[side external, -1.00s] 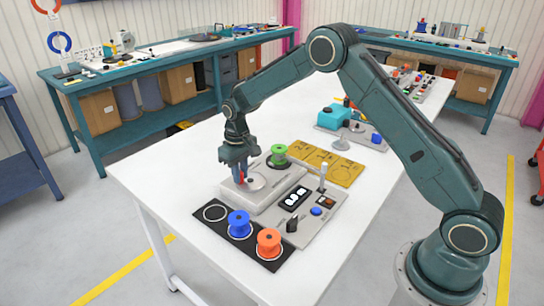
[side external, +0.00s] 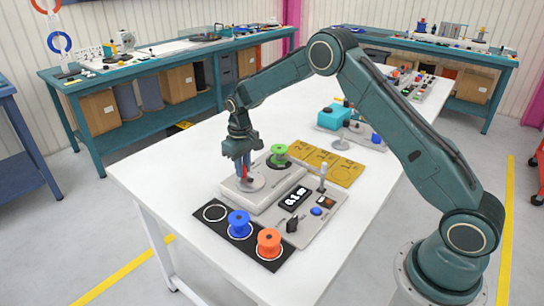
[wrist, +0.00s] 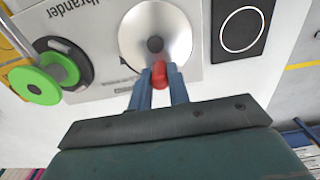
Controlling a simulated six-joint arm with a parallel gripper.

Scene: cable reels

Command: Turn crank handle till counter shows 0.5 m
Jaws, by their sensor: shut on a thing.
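My gripper (side external: 245,170) points down over the grey winding unit (side external: 264,193) in the side view. In the wrist view its two blue fingers (wrist: 160,90) are closed on the red crank handle (wrist: 159,74), at the rim of the silver crank disc (wrist: 155,35). A green spool (side external: 279,154) sits at the back of the unit; it also shows in the wrist view (wrist: 38,84). The counter (side external: 295,198) is a dark display with white digits, too small to read surely.
A blue spool (side external: 240,224) and an orange spool (side external: 269,243) stand on the black mat (side external: 215,213), whose third ring is empty. Yellow cards (side external: 326,162) lie behind the unit. A control panel (side external: 318,222) with an upright lever (side external: 323,176) stands at the front right.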

